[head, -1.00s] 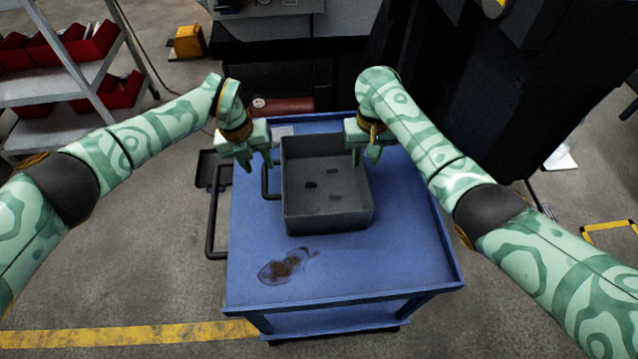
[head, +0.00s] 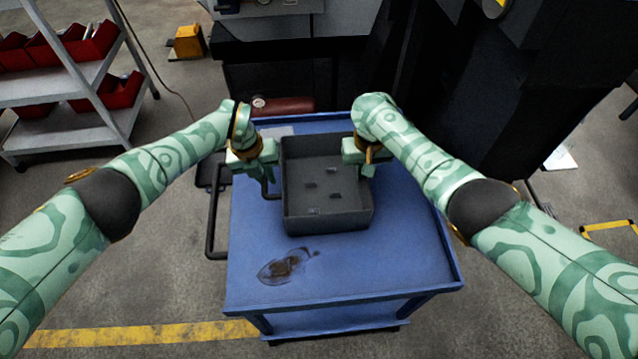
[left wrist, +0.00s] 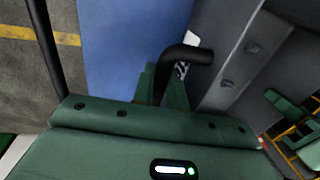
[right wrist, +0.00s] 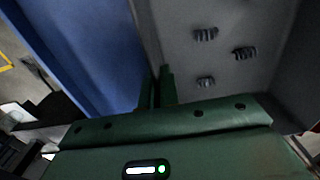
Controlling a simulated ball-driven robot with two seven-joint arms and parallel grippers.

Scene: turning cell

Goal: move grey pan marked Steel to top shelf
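The grey pan (head: 326,217) sits on the blue cart, with several small dark pieces inside; no Steel marking is readable. A black bar handle (head: 271,196) stands out from its left side, and shows in the left wrist view (left wrist: 190,54). My left gripper (head: 266,180) is at this handle, with its fingers on either side of the bar; whether they are closed on it is unclear. My right gripper (head: 364,166) is at the pan's right side. In the right wrist view its fingers (right wrist: 155,90) are close together on the pan's wall.
The blue cart (head: 400,255) has clear room in front of the pan, with a dark stain. A grey shelf rack (head: 50,92) with red bins (head: 85,45) stands at upper left. Dark machinery (head: 480,110) stands behind and right. A red cylinder (head: 285,105) lies behind the cart.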

